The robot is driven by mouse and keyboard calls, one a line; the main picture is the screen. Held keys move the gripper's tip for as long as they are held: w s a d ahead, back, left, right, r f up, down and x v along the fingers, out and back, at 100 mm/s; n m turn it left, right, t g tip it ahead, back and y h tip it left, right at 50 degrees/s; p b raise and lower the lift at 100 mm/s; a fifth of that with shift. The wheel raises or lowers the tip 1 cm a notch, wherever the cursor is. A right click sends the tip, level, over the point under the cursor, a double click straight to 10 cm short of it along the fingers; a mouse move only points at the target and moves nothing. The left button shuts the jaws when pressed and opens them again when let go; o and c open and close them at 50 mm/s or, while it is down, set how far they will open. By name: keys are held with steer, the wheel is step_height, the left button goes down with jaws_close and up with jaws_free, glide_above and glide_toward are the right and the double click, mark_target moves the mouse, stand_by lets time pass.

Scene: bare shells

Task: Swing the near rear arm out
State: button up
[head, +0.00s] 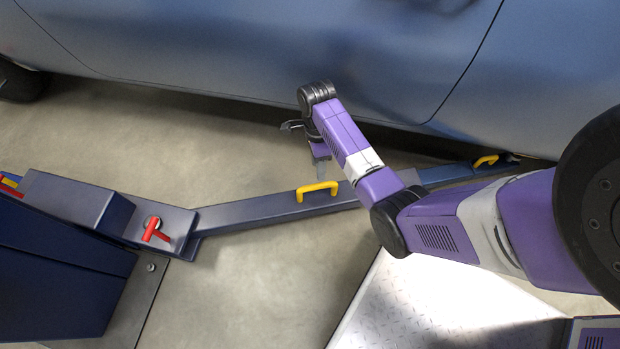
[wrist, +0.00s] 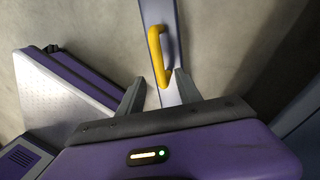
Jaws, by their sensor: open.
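The near rear arm (head: 255,212) is a long dark blue beam running from the lift base at left toward the car's underside at right. A red lever (head: 155,230) sits at the arm's root.
A blue-grey car (head: 250,50) stands along the back, its sill close behind my gripper. The dark blue lift column (head: 60,270) is at left. A metal tread plate (head: 440,300) lies in front. Bare concrete floor (head: 260,280) is clear on the near side of the arm.

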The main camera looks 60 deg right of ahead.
mark_target(319, 184)
steer(key=f+b, duration=0.1)
steer(key=f, duration=0.1)
steer(key=a+f+b, duration=0.1)
steer(key=f, duration=0.2)
steer(key=s+f+b, duration=0.1)
steer(key=f+b, duration=0.1)
steer(key=shift+s+a+f, duration=0.1)
steer(key=shift+a+f, duration=0.05)
steer(key=shift+f, duration=0.2)
jaws_close()
stand_by(1.2)
